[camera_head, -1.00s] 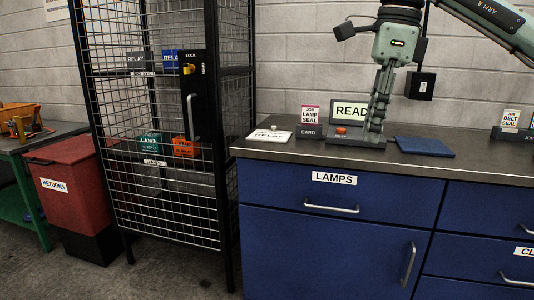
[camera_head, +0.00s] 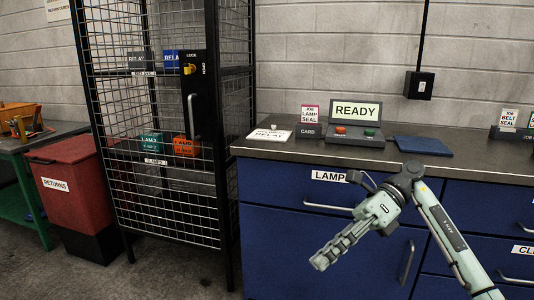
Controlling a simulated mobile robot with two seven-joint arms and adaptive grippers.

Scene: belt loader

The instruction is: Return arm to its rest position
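My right arm comes in from the lower right in the head view. Its gripper (camera_head: 322,262) hangs in front of the blue cabinet (camera_head: 272,235), below the counter top, pointing down and to the left. The fingers look close together and nothing shows between them, but the angle does not show clearly whether they are shut. It seems clear of the drawer handles. My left gripper is not in view.
On the counter (camera_head: 465,157) stand a READY display box (camera_head: 356,112) with red and green buttons, card stands and a blue mat (camera_head: 423,146). A wire cage (camera_head: 180,210) holding boxes and a red RETURNS bin (camera_head: 75,205) stand left. Floor is free before the cabinet.

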